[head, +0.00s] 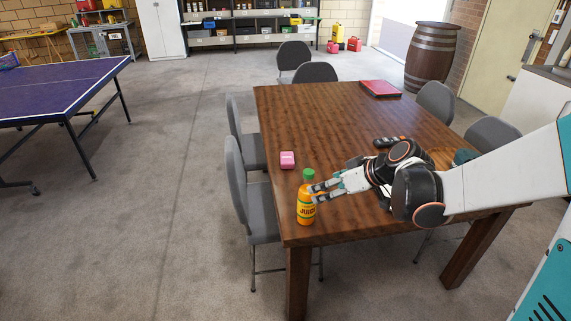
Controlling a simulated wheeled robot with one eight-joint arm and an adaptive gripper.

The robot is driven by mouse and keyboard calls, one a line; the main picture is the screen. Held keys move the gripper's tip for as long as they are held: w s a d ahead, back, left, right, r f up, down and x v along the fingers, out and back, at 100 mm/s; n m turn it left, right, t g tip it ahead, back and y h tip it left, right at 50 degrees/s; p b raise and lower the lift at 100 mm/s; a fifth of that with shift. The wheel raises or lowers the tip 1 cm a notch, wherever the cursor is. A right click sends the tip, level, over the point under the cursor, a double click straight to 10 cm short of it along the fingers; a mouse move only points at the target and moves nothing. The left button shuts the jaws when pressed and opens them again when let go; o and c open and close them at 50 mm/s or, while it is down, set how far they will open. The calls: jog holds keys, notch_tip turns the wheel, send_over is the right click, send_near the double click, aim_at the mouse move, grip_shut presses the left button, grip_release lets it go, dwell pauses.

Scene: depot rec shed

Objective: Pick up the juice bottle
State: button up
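The juice bottle (306,207) is orange with a green cap and a label reading JUICE. It stands upright near the front left corner of the brown wooden table (350,222). My gripper (316,193) reaches in from the right at about the height of the bottle's upper part. Its two fingers look spread apart, with their tips at the bottle's right side and overlapping its edge in the picture. I cannot tell whether they touch the bottle.
A pink box (287,160) lies behind the bottle. A dark remote (388,142) lies beyond my arm, and a red book-like item (380,88) at the far end. Grey chairs (257,205) flank the table. A ping-pong table (62,88) stands left, with open floor between.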

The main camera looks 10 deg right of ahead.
aim_at(307, 202)
jog(key=w+d+f+n+t+y+b, duration=0.1)
jog(key=w+d+f, duration=0.15)
jog(key=f, duration=0.25)
jog(key=w+d+f+n+y+b, duration=0.1)
jog(key=w+d+f+n+y, duration=0.15)
jog(key=f, duration=0.35)
jog(key=shift+d+f+b+x, duration=0.1)
jog(key=shift+b+x, duration=0.7)
jog(key=shift+x, duration=1.35)
jog(key=shift+d+f+b+x, duration=0.15)
jog(key=shift+b+x, duration=0.7)
jog(key=shift+x, duration=1.3)
jog(key=shift+d+f+b+x, duration=0.1)
jog(key=shift+b+x, duration=0.7)
jog(key=shift+x, duration=1.35)
jog(key=shift+r, duration=0.1)
jog(key=shift+w, duration=0.1)
grip_shut()
